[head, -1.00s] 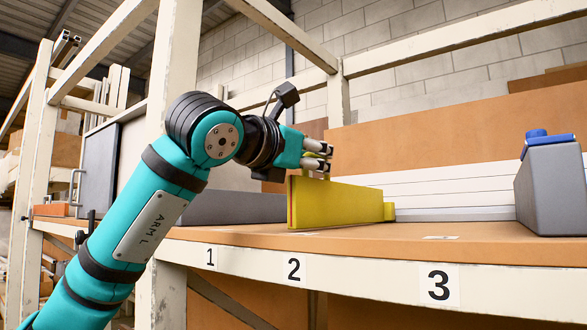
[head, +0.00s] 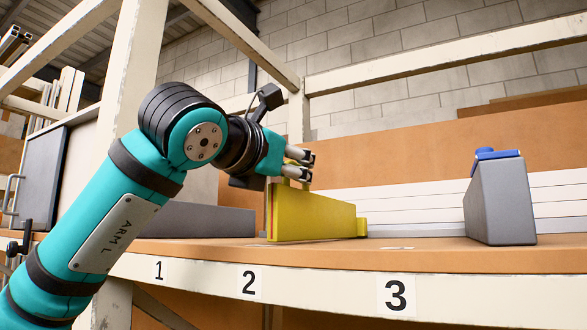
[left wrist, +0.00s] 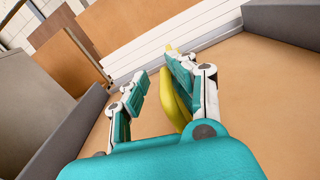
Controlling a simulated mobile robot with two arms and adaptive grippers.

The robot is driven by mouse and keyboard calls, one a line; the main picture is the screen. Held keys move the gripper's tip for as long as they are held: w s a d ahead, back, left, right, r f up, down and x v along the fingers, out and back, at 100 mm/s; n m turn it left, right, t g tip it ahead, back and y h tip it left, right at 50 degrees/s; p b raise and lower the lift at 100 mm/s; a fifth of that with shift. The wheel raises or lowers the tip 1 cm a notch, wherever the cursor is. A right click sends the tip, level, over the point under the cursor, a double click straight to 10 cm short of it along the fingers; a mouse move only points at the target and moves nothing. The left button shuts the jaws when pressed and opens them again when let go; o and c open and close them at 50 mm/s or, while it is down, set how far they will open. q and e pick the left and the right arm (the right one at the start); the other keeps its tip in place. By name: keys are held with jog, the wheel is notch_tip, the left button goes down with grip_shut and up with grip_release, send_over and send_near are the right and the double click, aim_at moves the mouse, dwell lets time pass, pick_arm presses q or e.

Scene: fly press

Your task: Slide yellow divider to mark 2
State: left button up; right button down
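The yellow divider (head: 312,215) stands upright on the shelf, its near end a little right of the label 2 (head: 248,282) and well left of the label 3 (head: 396,295). My left gripper (head: 304,166) is at the divider's top edge. In the left wrist view my left gripper (left wrist: 158,80) has its fingers apart. The divider (left wrist: 178,108) shows there close to the inner side of the right-hand finger, partly hidden by it. I cannot tell whether they touch. My right gripper is not in view.
A grey block with a blue top (head: 500,200) stands on the shelf (head: 430,258) at the right. Label 1 (head: 158,270) is on the front edge.

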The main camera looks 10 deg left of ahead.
pick_arm(q)
jog(key=shift+d+f, duration=0.25)
jog(key=shift+f, duration=0.15)
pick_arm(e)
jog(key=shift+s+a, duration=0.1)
pick_arm(q)
jog(key=v, duration=1.2)
jog(key=shift+a+r, duration=0.25)
jog(key=shift+r, duration=0.1)
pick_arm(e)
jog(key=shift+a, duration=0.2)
